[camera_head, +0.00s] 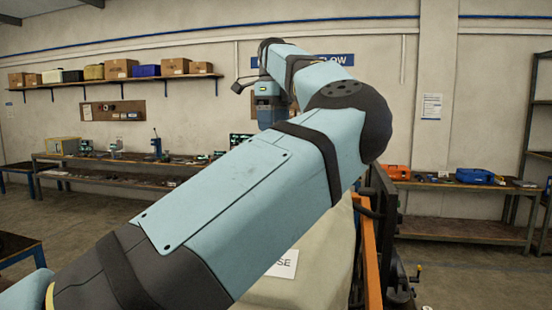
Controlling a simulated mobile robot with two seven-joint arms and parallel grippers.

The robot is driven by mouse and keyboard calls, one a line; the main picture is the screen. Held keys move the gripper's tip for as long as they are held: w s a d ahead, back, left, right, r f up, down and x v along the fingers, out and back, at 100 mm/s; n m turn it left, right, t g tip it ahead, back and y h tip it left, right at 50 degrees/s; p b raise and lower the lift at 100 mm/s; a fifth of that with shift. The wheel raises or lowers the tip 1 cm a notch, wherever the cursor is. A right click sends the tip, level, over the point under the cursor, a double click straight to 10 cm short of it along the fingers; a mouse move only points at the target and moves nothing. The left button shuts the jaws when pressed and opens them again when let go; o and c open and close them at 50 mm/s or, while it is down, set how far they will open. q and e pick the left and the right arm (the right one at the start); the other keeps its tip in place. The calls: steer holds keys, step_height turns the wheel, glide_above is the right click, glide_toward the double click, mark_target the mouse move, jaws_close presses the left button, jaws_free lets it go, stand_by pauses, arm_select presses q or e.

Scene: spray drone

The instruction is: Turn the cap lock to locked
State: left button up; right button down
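My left arm comes in from the lower left and fills the middle of the head view. Its wrist bends down at the upper middle and goes out of sight behind the forearm, so the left gripper is hidden. My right gripper is not in view. A large pale beige body (318,255), perhaps the drone's tank, stands below and behind the arm, with a white label (284,264) partly covered. No cap or cap lock can be seen; my arm blocks much of that area.
An orange upright bar (370,255) and dark frame parts stand just right of the beige body, close to my arm. Workbenches (465,230) line the back wall, with a blue case (475,176) on the right one.

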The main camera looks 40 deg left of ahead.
arm_select(q)
step_height(320, 180, down, 9)
steer(key=shift+w+f+p, duration=0.15)
steer(key=shift+f+p, duration=0.05)
steer(key=shift+p, duration=0.3)
steer(key=c, duration=0.9)
